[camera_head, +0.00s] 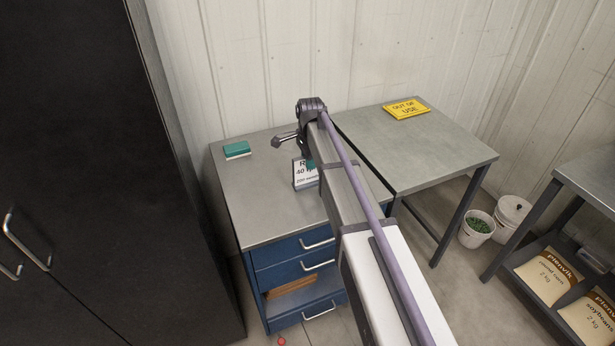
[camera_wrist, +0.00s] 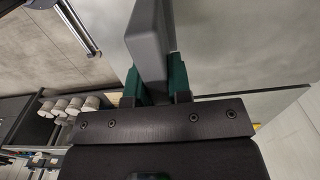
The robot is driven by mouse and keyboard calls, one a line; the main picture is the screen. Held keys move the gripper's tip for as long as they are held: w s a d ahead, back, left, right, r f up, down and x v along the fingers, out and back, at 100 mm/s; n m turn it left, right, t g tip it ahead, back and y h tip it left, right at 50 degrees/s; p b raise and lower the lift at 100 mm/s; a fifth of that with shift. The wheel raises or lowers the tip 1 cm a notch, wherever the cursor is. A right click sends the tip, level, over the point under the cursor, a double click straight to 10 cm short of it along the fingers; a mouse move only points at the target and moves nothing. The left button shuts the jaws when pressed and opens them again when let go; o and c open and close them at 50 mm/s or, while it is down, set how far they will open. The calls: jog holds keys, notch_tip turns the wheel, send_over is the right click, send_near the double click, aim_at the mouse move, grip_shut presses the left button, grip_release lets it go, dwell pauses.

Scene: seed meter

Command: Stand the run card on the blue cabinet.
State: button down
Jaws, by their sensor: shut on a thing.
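The run card (camera_head: 303,175) is a white card with dark print, over the grey top of the blue cabinet (camera_head: 262,218). My gripper (camera_head: 310,164) is shut on the card's upper part, with a green finger pad showing beside it. The arm hides the card's right side. In the wrist view the green fingers of my gripper (camera_wrist: 156,82) clasp a grey slab, the run card (camera_wrist: 148,42) seen nearly edge-on. The card looks roughly upright. I cannot tell whether its lower edge touches the cabinet top.
A green and white block (camera_head: 237,150) lies at the cabinet's back left. A yellow "OUT OF USE" sign (camera_head: 407,109) lies on the grey table (camera_head: 425,150) to the right. A black cupboard (camera_head: 90,170) stands at the left. The cabinet's front left top is clear.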

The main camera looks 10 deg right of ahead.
aim_at(310, 180)
notch_tip(310, 180, down, 4)
jog(key=b, duration=0.3)
jog(key=shift+b, duration=0.3)
jog(key=shift+r, duration=0.35)
jog(key=shift+f, duration=0.15)
jog(key=c, duration=1.5)
grip_release()
jog(key=shift+f, duration=0.1)
jog(key=o, duration=0.4)
jog(key=shift+o, duration=0.2)
